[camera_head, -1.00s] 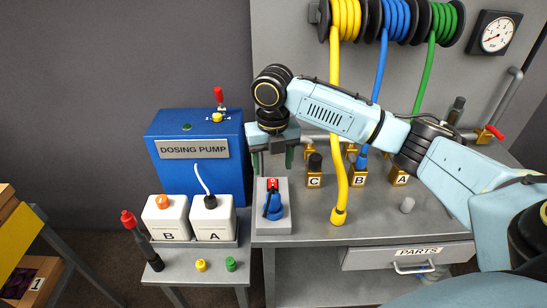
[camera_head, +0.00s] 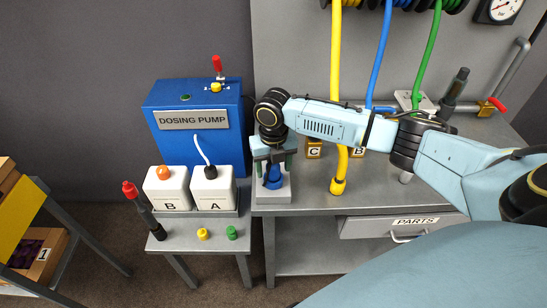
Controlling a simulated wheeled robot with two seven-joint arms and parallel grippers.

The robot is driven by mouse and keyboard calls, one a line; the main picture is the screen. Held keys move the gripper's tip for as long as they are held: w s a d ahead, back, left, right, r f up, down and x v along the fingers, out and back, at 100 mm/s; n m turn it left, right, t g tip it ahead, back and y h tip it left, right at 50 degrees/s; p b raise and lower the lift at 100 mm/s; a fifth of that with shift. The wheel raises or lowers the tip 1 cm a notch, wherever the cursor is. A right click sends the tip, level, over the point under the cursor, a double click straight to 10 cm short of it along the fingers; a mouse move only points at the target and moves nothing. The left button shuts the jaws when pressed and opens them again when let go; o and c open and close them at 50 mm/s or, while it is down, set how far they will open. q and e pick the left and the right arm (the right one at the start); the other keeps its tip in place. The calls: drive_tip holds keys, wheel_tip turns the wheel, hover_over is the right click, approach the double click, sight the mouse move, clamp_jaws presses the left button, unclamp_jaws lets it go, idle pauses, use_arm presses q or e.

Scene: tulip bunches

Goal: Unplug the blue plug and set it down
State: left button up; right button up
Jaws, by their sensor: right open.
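The blue plug (camera_head: 273,180) sits in a light grey socket block (camera_head: 272,196) near the left edge of the bench, right of the dosing pump. My right gripper (camera_head: 273,167) points down over it, with its dark green-tipped fingers on either side of the plug's upper part. The fingers are open, and I cannot tell whether they touch the plug. The gripper body hides the top of the plug and the back of the block. My left gripper is out of view.
The blue dosing pump (camera_head: 196,128) stands just left of the gripper, above white jugs B (camera_head: 168,190) and A (camera_head: 212,188). A yellow hose (camera_head: 339,172) hangs to the right. Bare bench top (camera_head: 309,193) lies between block and hose.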

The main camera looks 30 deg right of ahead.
drive_tip(key=c, duration=1.2)
drive_tip(key=shift+r, duration=0.1)
drive_tip(key=shift+r+p, duration=1.5)
drive_tip(key=shift+p, duration=0.5)
drive_tip(key=shift+r+p, duration=2)
drive_tip(key=shift+p, duration=0.2)
